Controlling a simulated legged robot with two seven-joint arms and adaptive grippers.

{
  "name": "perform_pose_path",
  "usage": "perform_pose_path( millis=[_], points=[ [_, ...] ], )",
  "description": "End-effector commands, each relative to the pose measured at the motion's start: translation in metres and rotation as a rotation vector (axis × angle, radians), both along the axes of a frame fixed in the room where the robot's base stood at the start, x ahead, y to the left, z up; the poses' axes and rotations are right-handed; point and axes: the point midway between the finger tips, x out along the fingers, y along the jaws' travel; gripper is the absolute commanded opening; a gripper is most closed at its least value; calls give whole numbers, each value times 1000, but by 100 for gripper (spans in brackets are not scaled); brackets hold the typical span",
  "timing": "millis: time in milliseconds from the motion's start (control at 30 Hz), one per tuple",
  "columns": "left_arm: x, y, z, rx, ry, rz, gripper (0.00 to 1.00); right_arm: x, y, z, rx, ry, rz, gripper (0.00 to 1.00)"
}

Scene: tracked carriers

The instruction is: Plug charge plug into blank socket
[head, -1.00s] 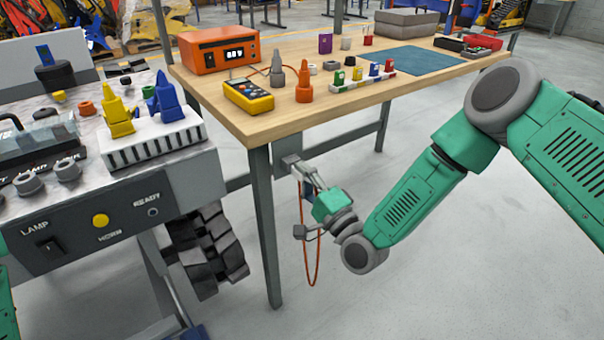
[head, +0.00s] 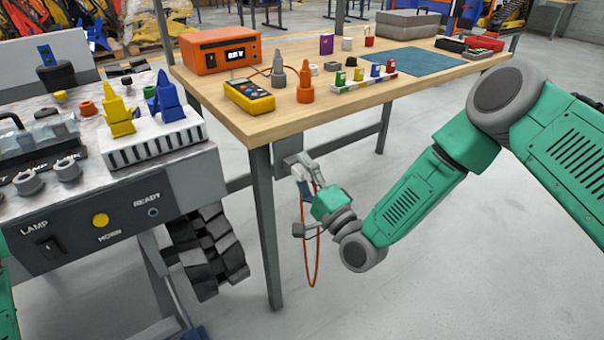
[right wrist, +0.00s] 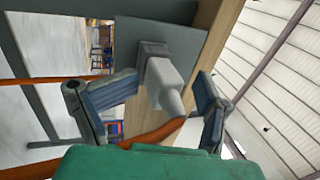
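My right gripper (head: 306,203) is below the front edge of the wooden bench, by the bench's frame. In the right wrist view its two fingers (right wrist: 160,98) are spread, one on each side of a pale grey plug (right wrist: 168,88), with a visible gap on the right side. The plug's far end meets a darker grey block (right wrist: 152,50) on a grey plate (right wrist: 165,35); I cannot tell how deeply it is seated. The plate (head: 287,163) also shows in the head view. An orange cable (head: 313,275) hangs in a loop below. My left gripper is out of view.
The wooden bench (head: 300,122) carries an orange power unit (head: 220,52), a yellow meter (head: 249,96), cones and small blocks. A bench leg (head: 265,225) stands left of my right gripper. The tracked carrier's control panel (head: 125,215) fills the left. The floor between is clear.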

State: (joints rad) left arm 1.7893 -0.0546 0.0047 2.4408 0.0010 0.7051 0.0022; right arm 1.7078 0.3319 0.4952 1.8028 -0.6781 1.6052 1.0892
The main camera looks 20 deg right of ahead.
Motion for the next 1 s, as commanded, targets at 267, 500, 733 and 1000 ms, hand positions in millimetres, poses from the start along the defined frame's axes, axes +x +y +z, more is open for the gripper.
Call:
perform_pose_path(
  millis=[267, 500, 733, 1000],
  points=[
    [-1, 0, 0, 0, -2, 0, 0, -1, 0, -1, -1, 2, 0, 61],
    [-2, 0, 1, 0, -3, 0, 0, -26, -11, -11, 0, 6, 0, 61],
    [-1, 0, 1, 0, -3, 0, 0, -71, -27, -26, 0, 5, 1, 61],
    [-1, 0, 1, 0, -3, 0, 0, -103, -39, -36, 1, 3, 1, 61]
  ],
)
